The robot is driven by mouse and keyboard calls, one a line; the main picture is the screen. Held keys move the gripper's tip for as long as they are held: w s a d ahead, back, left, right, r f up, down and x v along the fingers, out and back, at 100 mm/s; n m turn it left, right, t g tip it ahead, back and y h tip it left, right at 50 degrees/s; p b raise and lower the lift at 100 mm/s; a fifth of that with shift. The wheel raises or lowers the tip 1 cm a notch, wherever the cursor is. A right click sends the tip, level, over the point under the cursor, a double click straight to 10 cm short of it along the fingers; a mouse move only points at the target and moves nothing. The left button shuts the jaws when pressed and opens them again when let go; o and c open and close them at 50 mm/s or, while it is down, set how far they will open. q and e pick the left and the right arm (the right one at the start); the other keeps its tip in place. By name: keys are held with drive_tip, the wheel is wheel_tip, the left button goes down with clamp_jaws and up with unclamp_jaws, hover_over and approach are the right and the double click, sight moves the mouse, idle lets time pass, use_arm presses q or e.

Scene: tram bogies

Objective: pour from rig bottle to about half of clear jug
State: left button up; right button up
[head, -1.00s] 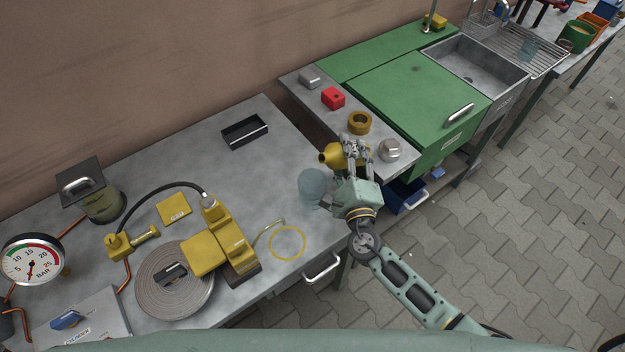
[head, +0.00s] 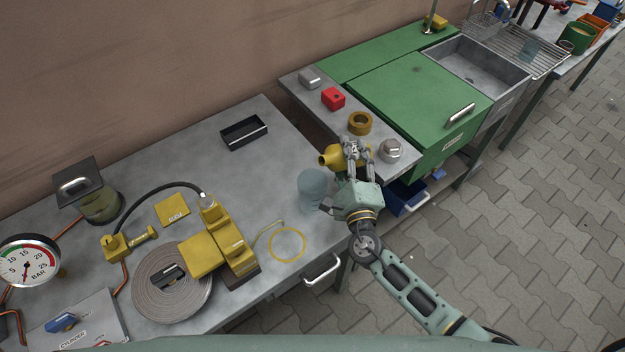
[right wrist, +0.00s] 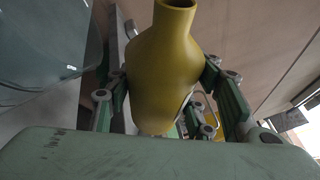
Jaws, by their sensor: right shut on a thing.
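The yellow rig bottle (head: 332,157) is in my right gripper (head: 357,152), above the table's right end. It lies tilted in the head view, with its mouth towards the left. In the right wrist view the bottle (right wrist: 165,75) stands between the fingers with its open neck at the top. The clear jug (head: 312,184) is bluish and see-through, just left of the gripper and below the bottle's mouth. I cannot see any stream or a liquid level in it. A large see-through surface (right wrist: 40,45) fills the wrist view's left side. My left gripper is not in view.
A yellow ring (head: 288,243) lies near the table's front edge. A yellow device (head: 225,245) and a coiled hose (head: 172,283) are to the left. A brown tape roll (head: 360,123), red block (head: 333,98) and metal nut (head: 391,150) sit on the shelf behind.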

drive_tip(key=shift+w+d+f+n+t+b, duration=0.1)
drive_tip(key=shift+n+t+b, duration=0.2)
drive_tip(key=shift+n+b, duration=0.6)
idle(0.9)
drive_tip(key=shift+a+r+n+t, duration=0.2)
drive_tip(key=shift+r+n+t, duration=0.15)
drive_tip(key=shift+r, duration=0.55)
idle(1.0)
